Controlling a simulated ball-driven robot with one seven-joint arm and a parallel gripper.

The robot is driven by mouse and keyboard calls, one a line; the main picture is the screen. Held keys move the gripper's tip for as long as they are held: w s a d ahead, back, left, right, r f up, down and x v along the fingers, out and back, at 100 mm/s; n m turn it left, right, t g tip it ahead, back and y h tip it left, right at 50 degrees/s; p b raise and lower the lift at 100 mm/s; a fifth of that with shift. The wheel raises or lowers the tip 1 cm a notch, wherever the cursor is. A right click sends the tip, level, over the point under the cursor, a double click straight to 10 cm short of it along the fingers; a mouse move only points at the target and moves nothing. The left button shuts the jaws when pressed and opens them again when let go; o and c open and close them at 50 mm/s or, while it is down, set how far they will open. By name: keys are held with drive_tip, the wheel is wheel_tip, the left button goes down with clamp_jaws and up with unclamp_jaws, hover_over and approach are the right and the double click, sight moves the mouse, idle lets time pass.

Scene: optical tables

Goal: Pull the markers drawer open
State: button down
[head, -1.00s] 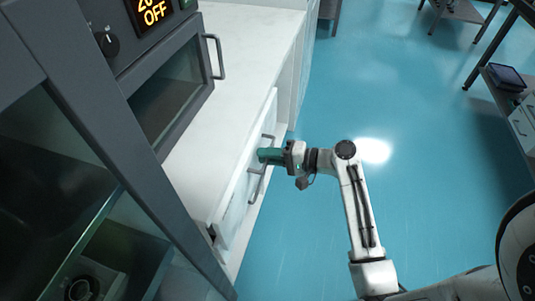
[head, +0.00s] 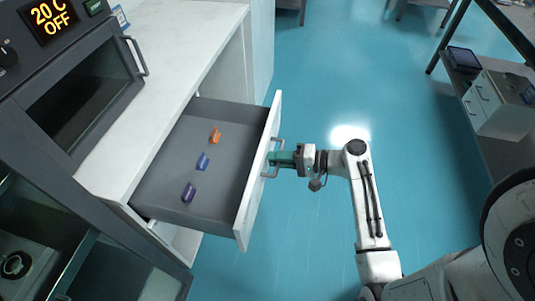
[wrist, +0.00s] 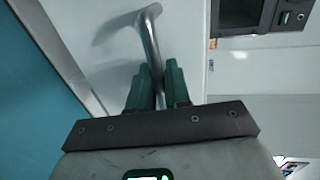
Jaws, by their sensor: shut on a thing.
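The markers drawer (head: 178,139) is pulled well out from under the white counter, with its grey inside in view. In it lie an orange marker (head: 215,135), a blue marker (head: 203,161) and a purple marker (head: 189,192), apart from each other. The drawer's white front carries a grey bar handle (head: 276,143). My gripper (head: 276,158) is at this handle, its green fingers shut on the bar. The wrist view shows the handle (wrist: 151,45) running down between the two fingers (wrist: 159,85).
A grey oven-like unit (head: 85,85) with a display reading "20 C OFF" stands on the white counter (head: 175,35). Blue floor (head: 330,90) is free right of the drawer. A shelf with a small white drawer cabinet (head: 498,105) stands at the far right.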

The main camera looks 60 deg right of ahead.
drive_tip(key=shift+f+p+v, duration=0.1)
drive_tip(key=shift+f+v, duration=0.1)
drive_tip(key=shift+v, duration=0.75)
drive_tip(key=shift+f+p+v, duration=0.1)
drive_tip(key=shift+f+v, duration=0.15)
drive_tip(key=shift+v, duration=0.75)
drive_tip(key=shift+f+p+v, duration=0.1)
drive_tip(key=shift+f+v, duration=0.1)
drive_tip(key=shift+v, duration=0.75)
drive_tip(key=shift+s, duration=0.15)
drive_tip(key=c, duration=1.2)
unclamp_jaws()
drive_tip(key=shift+c, duration=0.2)
drive_tip(key=shift+d+r, duration=0.1)
drive_tip(key=v, duration=1)
drive_tip(key=shift+s+b, duration=0.3)
